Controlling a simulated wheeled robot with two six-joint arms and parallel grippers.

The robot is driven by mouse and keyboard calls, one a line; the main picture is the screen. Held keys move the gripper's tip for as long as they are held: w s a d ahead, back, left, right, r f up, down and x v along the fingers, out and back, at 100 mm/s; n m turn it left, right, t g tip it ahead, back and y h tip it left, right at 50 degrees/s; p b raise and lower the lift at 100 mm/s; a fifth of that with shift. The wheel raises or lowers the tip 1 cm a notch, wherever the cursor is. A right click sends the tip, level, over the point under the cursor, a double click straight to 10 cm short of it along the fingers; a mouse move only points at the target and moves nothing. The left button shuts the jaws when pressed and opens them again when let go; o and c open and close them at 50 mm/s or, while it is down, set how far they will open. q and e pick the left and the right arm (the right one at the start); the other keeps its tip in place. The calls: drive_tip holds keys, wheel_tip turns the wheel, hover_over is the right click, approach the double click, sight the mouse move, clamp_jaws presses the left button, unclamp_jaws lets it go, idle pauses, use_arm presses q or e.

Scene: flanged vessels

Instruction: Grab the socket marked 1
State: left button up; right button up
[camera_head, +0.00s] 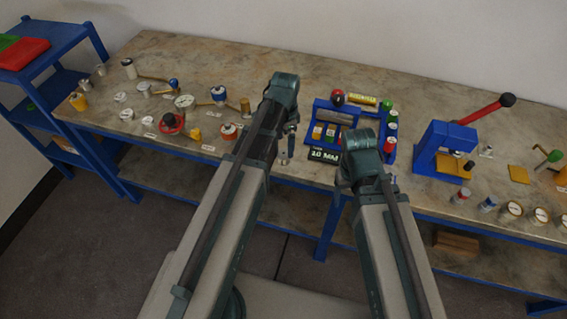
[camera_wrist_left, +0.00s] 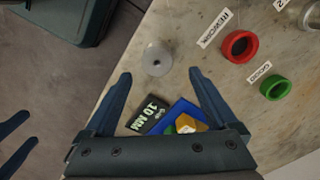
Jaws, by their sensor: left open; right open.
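No mark reading 1 is legible, so I cannot tell for sure which piece is the socket marked 1. A grey round piece with a small central hole (camera_wrist_left: 157,62) stands near the table edge in the left wrist view. My left gripper (camera_wrist_left: 158,82) is open, its fingertips either side of that piece in the picture, with no contact visible. In the head view my left gripper (camera_head: 287,143) is over the table's front edge. My right gripper (camera_wrist_left: 18,142) shows as two separated fingers at the left of the wrist view; my forearm hides it in the head view.
A black 10 MM sign (camera_wrist_left: 151,115) and a blue holder (camera_wrist_left: 185,108) lie near my left fingers. A red ring (camera_wrist_left: 239,46) and a green ring (camera_wrist_left: 275,87) sit by labels. A blue press with a red lever (camera_head: 440,150) stands to the right.

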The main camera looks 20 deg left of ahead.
sight(284, 154)
use_arm(q)
drive_tip(key=shift+s+f+b, duration=0.15)
drive_tip(key=shift+f+b, duration=1.2)
drive_tip(key=shift+f, duration=0.2)
drive_tip(key=shift+s+f+b, duration=0.1)
drive_tip(key=shift+f+b, duration=1.25)
drive_tip(key=shift+f, duration=0.2)
drive_tip(key=shift+r, duration=0.1)
clamp_jaws()
